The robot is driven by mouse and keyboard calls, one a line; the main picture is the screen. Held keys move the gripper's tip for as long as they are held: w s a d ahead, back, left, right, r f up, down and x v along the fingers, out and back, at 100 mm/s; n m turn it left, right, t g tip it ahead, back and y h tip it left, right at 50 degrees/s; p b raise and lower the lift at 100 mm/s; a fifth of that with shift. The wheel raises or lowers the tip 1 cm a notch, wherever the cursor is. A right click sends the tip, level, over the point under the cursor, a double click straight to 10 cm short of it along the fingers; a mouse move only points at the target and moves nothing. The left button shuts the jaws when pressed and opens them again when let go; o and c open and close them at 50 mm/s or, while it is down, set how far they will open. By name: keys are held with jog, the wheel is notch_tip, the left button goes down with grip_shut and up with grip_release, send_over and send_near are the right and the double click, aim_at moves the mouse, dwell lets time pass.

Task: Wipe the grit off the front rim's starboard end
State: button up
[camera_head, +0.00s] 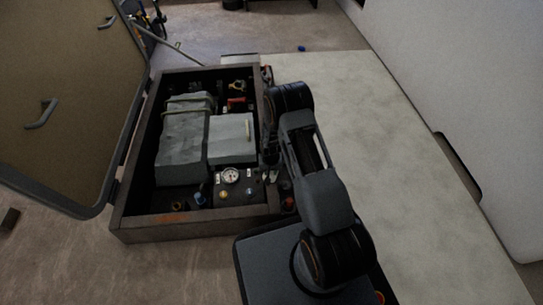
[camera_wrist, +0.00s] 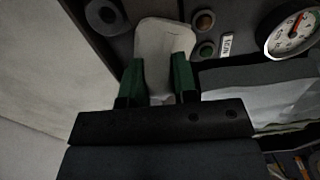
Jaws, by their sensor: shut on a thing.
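My gripper (camera_wrist: 158,66) shows in the wrist view, its two green fingers shut on a pale, whitish cloth-like piece (camera_wrist: 165,38). The piece spreads out past the fingertips over a dark panel. In the head view my arm hides most of the gripper at the box's right side. The open box's front rim (camera_head: 220,226) is the near dark edge in the head view. An orange-brown patch (camera_head: 172,217) lies on this rim left of its middle; I cannot tell whether it is grit. The rim's right end is partly behind my arm.
The box holds grey blocks (camera_head: 185,135), a round gauge (camera_head: 230,175) and small fittings. The gauge also shows in the wrist view (camera_wrist: 292,32), near a small label (camera_wrist: 226,44). The raised lid (camera_head: 65,90) stands left. A pale surface (camera_head: 400,150) lies clear at right.

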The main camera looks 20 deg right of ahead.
jog(key=shift+w+d+f, duration=0.1)
jog(key=shift+w+d, duration=0.05)
jog(key=shift+w, duration=0.25)
notch_tip(320, 180, up, 3)
jog(key=shift+f+p, duration=0.1)
jog(key=shift+p, duration=0.65)
jog(key=shift+d+r+p, duration=0.1)
jog(key=shift+r+p, duration=0.4)
jog(key=shift+r, duration=0.2)
jog(key=shift+r+p, duration=1.4)
jog(key=shift+r, duration=0.6)
